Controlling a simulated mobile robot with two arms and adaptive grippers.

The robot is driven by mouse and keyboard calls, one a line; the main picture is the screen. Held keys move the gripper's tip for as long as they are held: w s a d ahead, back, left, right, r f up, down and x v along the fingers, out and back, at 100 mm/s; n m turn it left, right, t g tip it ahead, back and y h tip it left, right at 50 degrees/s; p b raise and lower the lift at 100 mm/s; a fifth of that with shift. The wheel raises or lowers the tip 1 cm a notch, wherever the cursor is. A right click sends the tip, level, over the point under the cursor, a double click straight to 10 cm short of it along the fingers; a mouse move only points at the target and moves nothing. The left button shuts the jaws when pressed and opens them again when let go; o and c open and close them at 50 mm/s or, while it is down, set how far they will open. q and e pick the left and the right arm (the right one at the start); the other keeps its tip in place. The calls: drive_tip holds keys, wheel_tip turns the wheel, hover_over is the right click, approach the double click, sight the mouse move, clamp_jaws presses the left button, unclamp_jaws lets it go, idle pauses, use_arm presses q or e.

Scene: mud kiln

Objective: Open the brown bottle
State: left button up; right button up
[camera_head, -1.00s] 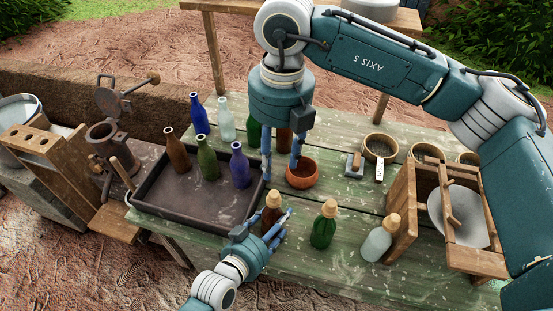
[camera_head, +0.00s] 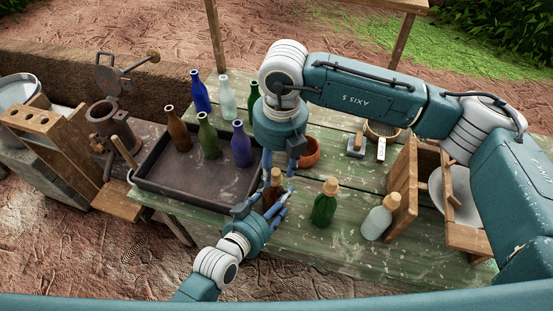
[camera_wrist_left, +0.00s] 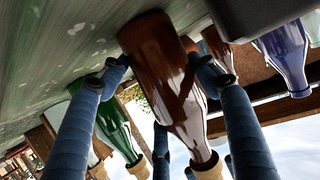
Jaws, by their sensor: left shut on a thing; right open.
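The brown bottle (camera_head: 270,197) stands at the table's front edge, with a tan cork (camera_head: 277,174) in its neck. My left gripper (camera_head: 263,208) is shut on its body from the front. The left wrist view shows the brown bottle (camera_wrist_left: 163,75) between two blue fingers, its cork (camera_wrist_left: 207,168) in the neck. My right gripper (camera_head: 280,170) points down, open, with its fingers on either side of the cork. I cannot tell whether they touch it. Blue fingers of my right gripper also show near the neck in the left wrist view.
A dark tray (camera_head: 195,180) with several uncorked bottles is left of the brown bottle. A corked green bottle (camera_head: 324,206) and a corked clear bottle (camera_head: 377,220) stand to the right. A terracotta bowl (camera_head: 309,152) sits behind, partly hidden. A wooden rack (camera_head: 403,190) is farther right.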

sight(277, 172)
clamp_jaws()
idle(0.4)
drive_tip(key=shift+r, duration=0.15)
drive_tip(key=shift+r, duration=0.95)
drive_tip(key=shift+s+d+r, duration=0.1)
drive_tip(key=shift+d+r, duration=0.05)
drive_tip(key=shift+r, duration=1.85)
use_arm(q)
drive_tip(key=o, duration=1.8)
drive_tip(key=shift+c, duration=0.2)
